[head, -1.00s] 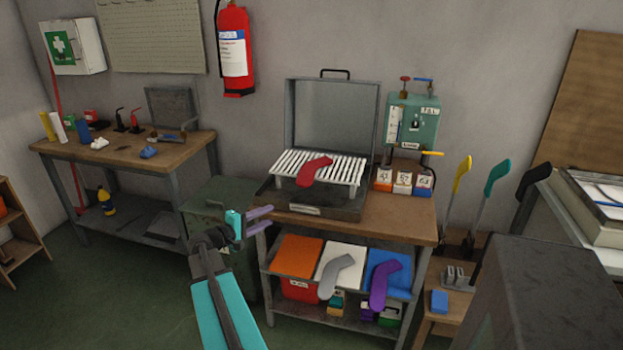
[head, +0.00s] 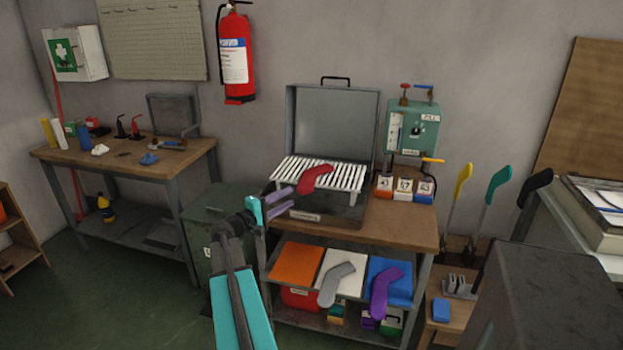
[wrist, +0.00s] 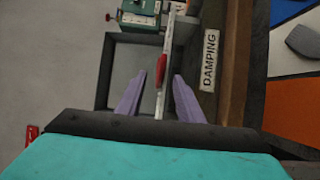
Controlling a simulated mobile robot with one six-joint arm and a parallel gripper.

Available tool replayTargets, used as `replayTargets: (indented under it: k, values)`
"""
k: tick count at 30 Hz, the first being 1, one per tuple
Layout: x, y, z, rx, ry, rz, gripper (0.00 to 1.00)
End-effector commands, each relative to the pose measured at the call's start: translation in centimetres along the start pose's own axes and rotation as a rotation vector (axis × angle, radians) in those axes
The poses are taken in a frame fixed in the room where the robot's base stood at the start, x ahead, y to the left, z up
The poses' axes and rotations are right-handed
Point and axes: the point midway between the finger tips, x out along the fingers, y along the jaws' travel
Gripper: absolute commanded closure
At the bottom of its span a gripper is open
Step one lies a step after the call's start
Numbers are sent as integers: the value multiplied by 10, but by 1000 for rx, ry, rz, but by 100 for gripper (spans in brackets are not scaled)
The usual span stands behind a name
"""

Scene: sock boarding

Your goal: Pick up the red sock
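The red sock (head: 314,179) lies flat on a white slatted rack (head: 345,181) in the open grey case on the workbench. My gripper (head: 288,195), with purple fingers, is at the left front of the case, to the left of the sock and short of it. In the wrist view the red sock (wrist: 161,69) shows edge-on beyond and between the two parted fingers of my gripper (wrist: 158,98). The fingers are open and empty.
The case's raised lid (head: 331,128) stands behind the rack. A green machine (head: 411,128) and several numbered blocks stand to the right. A grey sock (head: 334,284) and a purple sock (head: 384,292) lie on the shelf below. Coloured-handled levers stand farther right.

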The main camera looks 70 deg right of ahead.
Motion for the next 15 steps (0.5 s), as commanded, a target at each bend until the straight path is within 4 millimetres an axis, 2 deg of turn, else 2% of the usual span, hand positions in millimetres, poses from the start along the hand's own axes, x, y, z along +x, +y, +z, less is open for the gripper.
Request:
replayTargets:
  k: [9,15]
  values:
    - [46,0,-1,1,-2,0,66]
    - [59,0,-1,1,0,-1,66]
